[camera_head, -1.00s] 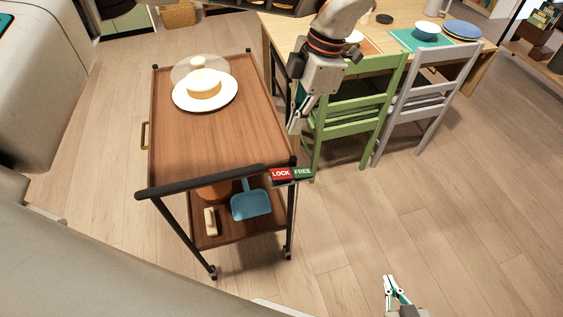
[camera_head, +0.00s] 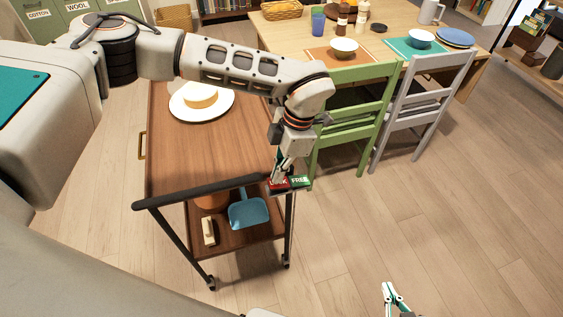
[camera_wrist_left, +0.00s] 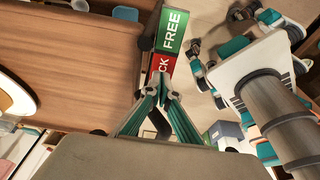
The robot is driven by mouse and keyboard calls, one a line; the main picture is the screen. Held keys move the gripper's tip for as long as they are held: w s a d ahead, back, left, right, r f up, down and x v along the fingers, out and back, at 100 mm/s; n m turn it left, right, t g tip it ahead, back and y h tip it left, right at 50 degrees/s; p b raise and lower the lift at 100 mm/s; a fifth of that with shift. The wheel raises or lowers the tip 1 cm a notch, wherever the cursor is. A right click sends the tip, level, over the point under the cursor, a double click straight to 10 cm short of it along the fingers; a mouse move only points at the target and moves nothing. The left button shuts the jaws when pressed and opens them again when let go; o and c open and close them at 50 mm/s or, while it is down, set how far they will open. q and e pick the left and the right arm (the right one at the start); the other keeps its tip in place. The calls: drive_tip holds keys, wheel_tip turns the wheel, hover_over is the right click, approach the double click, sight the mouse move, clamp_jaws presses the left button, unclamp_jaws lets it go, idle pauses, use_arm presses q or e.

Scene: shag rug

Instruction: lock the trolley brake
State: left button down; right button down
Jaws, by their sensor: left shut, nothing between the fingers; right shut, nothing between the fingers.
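The wooden trolley (camera_head: 215,150) stands on the floor with its black push handle (camera_head: 200,190) facing me. At the handle's right end is the brake label, with a red LOCK part (camera_head: 278,186) and a green FREE part (camera_head: 300,182). My left gripper (camera_head: 279,177) is shut and empty, right at the red part and covering some of its lettering. In the left wrist view the fingertips (camera_wrist_left: 160,80) are at the red end, with the green part (camera_wrist_left: 172,30) beyond. A dark curved piece shows between the fingers; whether they touch the label I cannot tell. My right gripper (camera_head: 390,288) is shut, low over the floor.
A plate with a cake (camera_head: 200,97) sits on the trolley top. A blue dustpan (camera_head: 247,209) and a brush (camera_head: 208,232) lie on the lower shelf. A green chair (camera_head: 350,120) stands close right of the trolley. Floor to the right is clear.

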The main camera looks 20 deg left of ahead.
use_arm(q)
drive_tip(key=shift+f, duration=0.15)
drive_tip(key=shift+s+a+f+t+h, duration=0.2)
drive_tip(key=shift+a+t+h, duration=0.2)
drive_tip(key=shift+h, duration=0.2)
idle(0.4)
drive_tip(key=shift+s+f, duration=0.1)
drive_tip(key=shift+s+a+f+t+h, duration=0.15)
drive_tip(key=shift+a+f+t+h, duration=0.1)
drive_tip(key=shift+t+h, duration=0.4)
drive_tip(key=shift+s+a+f, duration=0.1)
drive_tip(key=shift+a+f, duration=0.1)
drive_tip(key=shift+f, duration=0.1)
drive_tip(key=shift+d+r, duration=0.1)
drive_tip(key=shift+w+d+r, duration=0.25)
drive_tip(key=shift+w+d, duration=0.15)
drive_tip(key=shift+d, duration=0.1)
